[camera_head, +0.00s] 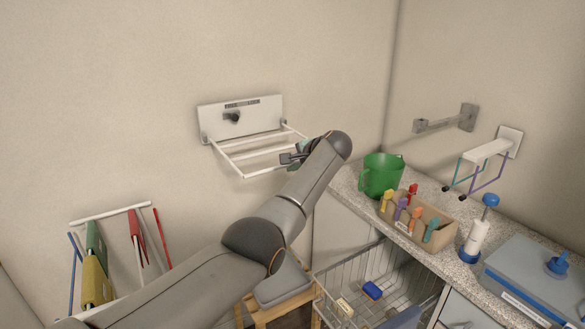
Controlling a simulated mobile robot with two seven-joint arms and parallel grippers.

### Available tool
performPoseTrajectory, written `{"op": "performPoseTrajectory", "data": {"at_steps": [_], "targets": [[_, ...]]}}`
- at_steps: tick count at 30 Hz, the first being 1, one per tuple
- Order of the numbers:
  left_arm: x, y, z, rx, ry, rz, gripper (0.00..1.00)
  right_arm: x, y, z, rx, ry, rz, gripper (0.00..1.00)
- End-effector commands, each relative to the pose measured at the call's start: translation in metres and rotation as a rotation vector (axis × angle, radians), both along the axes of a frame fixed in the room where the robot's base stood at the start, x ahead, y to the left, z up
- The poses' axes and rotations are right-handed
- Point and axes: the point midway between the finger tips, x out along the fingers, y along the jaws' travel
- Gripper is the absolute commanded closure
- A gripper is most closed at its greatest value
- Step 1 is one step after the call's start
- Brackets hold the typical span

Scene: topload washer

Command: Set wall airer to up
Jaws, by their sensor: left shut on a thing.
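The wall airer is a white wall plate (240,116) with a dark knob, and a white rail frame (233,164) folded out from it toward me and slightly downward. My left arm reaches up from the bottom left. My left gripper (286,158) is shut on the front right part of the airer's rail frame. The fingertips are small and partly hidden by the rail and my wrist. My right gripper is not in view.
A counter (345,182) at the right bears a green jug (381,175), a box of coloured pegs (424,238), a dispenser (476,238) and a blue-grey box (535,275). Below are a wire basket (345,270) and a stool (283,285). Wall above the airer is clear.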

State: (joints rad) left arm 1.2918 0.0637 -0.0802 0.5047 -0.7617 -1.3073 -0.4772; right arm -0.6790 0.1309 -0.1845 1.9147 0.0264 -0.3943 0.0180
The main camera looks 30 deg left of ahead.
Motion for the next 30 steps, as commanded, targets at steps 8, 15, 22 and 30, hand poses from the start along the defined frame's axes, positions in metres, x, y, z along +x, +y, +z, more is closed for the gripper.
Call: {"op": "performPoseTrajectory", "data": {"at_steps": [8,15,22,30], "targets": [[0.0008,0.0031,0.0045,0.006,-0.007,0.0,1.0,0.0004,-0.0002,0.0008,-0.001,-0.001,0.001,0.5],[0.0008,0.003,0.0044,0.005,-0.007,0.0,0.73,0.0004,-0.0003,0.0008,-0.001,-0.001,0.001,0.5],[0.0006,0.0017,0.0029,0.003,-0.004,0.0,0.55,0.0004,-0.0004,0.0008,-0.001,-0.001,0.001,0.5],[-0.0003,-0.001,0.0032,0.002,-0.003,0.0,0.55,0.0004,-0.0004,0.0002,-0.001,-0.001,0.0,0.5]]}}
